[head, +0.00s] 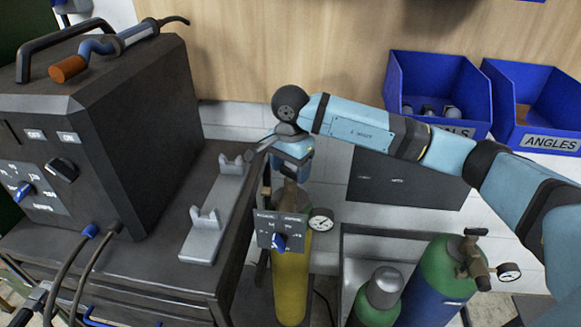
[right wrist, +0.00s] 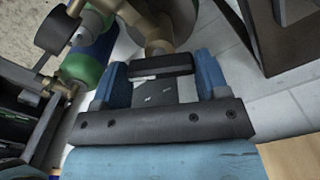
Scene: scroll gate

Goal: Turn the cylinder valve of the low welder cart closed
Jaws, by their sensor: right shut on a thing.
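The low welder cart (head: 150,270) fills the left of the head view, and a yellow cylinder (head: 290,285) stands at its right side. My right gripper (head: 291,170) is over the top of this cylinder and hides most of its valve. In the right wrist view, the blue fingers of my right gripper (right wrist: 160,74) are at the two ends of a dark bar-shaped valve handle (right wrist: 160,70). The gripper is shut on that handle. How far the valve is turned cannot be told. My left gripper is not in view.
A welder (head: 100,140) stands on the cart beside a grey torch rest (head: 215,215). A small panel with a blue knob (head: 280,233) and a gauge (head: 320,219) are just below the gripper.

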